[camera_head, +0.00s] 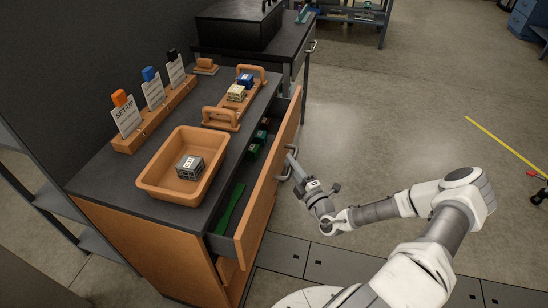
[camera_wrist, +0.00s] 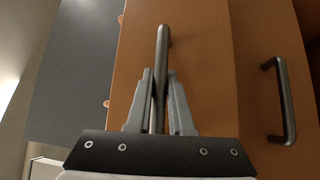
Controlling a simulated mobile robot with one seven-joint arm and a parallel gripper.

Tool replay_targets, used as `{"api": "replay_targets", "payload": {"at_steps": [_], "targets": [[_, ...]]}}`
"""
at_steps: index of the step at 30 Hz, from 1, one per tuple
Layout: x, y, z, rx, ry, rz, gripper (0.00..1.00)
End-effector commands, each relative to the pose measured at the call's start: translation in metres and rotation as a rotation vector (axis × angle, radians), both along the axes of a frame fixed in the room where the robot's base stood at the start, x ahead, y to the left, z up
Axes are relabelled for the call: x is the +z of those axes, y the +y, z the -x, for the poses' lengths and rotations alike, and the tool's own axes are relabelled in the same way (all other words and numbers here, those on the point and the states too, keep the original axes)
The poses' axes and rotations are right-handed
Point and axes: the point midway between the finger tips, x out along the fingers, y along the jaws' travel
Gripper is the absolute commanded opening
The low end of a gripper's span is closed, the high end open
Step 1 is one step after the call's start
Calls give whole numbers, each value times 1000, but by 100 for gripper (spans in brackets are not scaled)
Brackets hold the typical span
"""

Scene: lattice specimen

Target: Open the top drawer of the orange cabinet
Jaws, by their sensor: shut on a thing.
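The orange cabinet (camera_head: 150,248) has a dark top, and its top drawer (camera_head: 268,172) stands pulled out, with the inside showing. The drawer front is orange. In the wrist view the drawer's metal bar handle (camera_wrist: 162,45) runs between the two grey fingers of my gripper (camera_wrist: 160,90). My gripper is shut on this handle. In the head view my gripper (camera_head: 293,160) reaches the drawer front from the right, and the fingers' contact with the handle is too small to make out.
A green strip (camera_head: 230,208) and small green boxes lie in the drawer. An orange tray (camera_head: 157,184), a card rack (camera_head: 150,122) and a handled carrier (camera_head: 221,120) stand on the cabinet top. Another bar handle (camera_wrist: 288,100) is at right in the wrist view.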

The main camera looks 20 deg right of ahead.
Motion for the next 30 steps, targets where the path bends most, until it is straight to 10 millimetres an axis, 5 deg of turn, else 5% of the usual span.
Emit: {"api": "replay_targets", "payload": {"at_steps": [15, 30], "targets": [[0, -113, 73, -4, 0, 5, 0], [0, -152, 98, -1, -1, 1, 0]]}}
